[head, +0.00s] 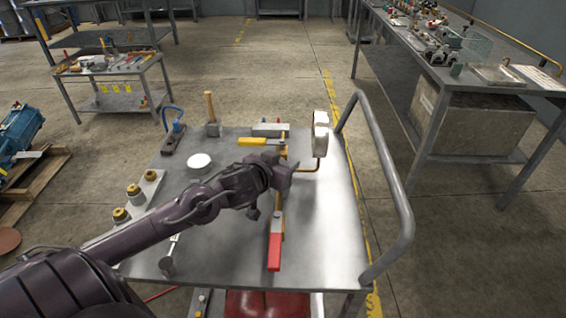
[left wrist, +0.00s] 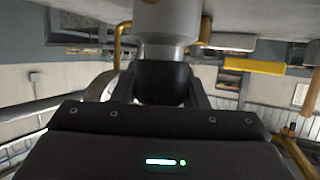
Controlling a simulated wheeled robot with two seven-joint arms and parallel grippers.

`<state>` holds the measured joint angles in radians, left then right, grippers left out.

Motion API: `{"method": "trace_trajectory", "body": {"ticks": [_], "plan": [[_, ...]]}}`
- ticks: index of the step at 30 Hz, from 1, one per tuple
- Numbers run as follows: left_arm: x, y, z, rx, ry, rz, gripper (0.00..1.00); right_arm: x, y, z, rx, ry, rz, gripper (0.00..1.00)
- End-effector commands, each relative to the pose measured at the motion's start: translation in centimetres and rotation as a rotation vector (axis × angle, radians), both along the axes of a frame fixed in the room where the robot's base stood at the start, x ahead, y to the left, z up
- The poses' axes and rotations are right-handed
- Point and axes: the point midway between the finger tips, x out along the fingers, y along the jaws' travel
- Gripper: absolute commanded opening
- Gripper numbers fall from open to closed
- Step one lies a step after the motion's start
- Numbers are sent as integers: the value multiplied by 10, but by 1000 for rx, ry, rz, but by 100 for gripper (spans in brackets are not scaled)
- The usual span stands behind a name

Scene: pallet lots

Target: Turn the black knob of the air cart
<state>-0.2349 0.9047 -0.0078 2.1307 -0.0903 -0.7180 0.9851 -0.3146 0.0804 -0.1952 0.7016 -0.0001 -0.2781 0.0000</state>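The air cart (head: 325,240) stands in front of me with a grey metal top. My left arm reaches over it from the left. My left gripper (head: 285,172) is at the brass pipe line, between the yellow lever (head: 252,141) and the red lever (head: 274,250). The gripper hides the black knob in the head view. In the left wrist view the black knob (left wrist: 163,82) sits below a grey cylindrical body (left wrist: 163,22), between my two dark fingers. No clear gap shows between fingers and knob. My right gripper is not in view.
A white-faced box (head: 320,132) on a bent brass pipe stands just right of my gripper. A grey rail (head: 385,170) bounds the cart's right side. Brass fittings (head: 121,215) and a white disc (head: 199,161) are left. A workbench (head: 440,75) stands at the right.

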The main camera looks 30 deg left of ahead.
Motion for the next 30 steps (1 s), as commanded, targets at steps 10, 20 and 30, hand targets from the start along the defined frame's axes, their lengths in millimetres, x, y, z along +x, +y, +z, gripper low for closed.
{"method": "trace_trajectory", "body": {"ticks": [10, 20, 30], "plan": [[0, 0, 3, -1, 1, -30, 17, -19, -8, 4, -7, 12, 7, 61], [0, -2, 6, -3, 4, -201, 17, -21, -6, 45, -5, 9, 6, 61], [0, -6, 3, -1, 1, -435, 17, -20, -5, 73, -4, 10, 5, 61]]}}
